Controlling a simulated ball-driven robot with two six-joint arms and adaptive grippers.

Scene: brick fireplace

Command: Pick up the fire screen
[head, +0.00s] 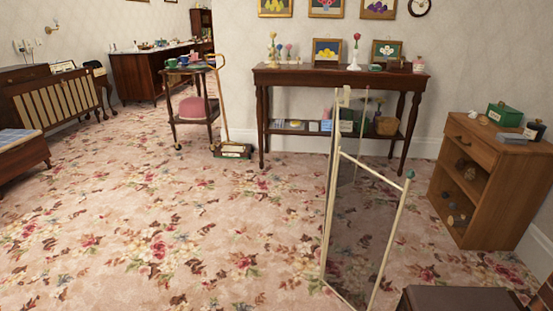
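The fire screen (358,240) appears to be the folding screen with thin cream frames and dark see-through panels. It stands upright on the carpet right of centre, close in front of me, with its panels at an angle to each other. One frame corner has a small green knob. The screen's bottom right end runs down to the picture's lower edge. Neither of my grippers is in view, and nothing is seen touching the screen.
A console table (340,78) stands against the back wall behind the screen. A small wooden cabinet (468,196) is to the right. A dark brown piece (455,300) is at bottom right. A trolley (193,122) stands further back. Floral carpet (150,235) is clear at left.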

